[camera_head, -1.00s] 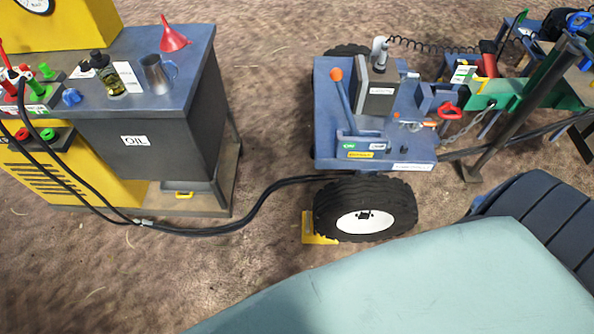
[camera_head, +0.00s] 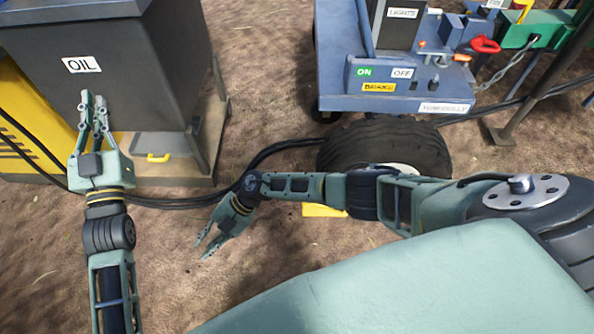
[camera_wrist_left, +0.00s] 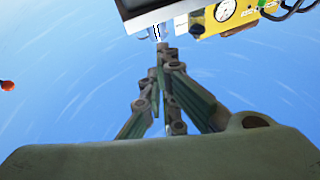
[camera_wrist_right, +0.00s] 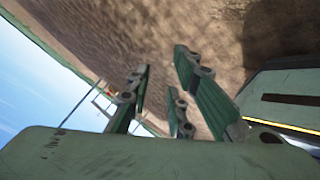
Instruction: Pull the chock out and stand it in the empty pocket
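The yellow chock (camera_head: 322,211) lies on the ground at the near left side of the cart's black tyre (camera_head: 385,145). My right forearm crosses in front and hides most of it. My right gripper (camera_head: 204,250) is left of the chock, apart from it, above bare ground. It is open and empty, and its parted fingers show in the right wrist view (camera_wrist_right: 162,65). My left gripper (camera_head: 93,98) is raised in front of the grey OIL cabinet, fingers pointing up and partly open, empty; they also show in the left wrist view (camera_wrist_left: 157,70). I cannot make out the empty pocket.
The grey OIL cabinet (camera_head: 110,100) stands on a base at the left, with a yellow-handled tray (camera_head: 165,145). The blue cart (camera_head: 420,100) is behind the tyre. Ground between cabinet and cart is mostly free.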

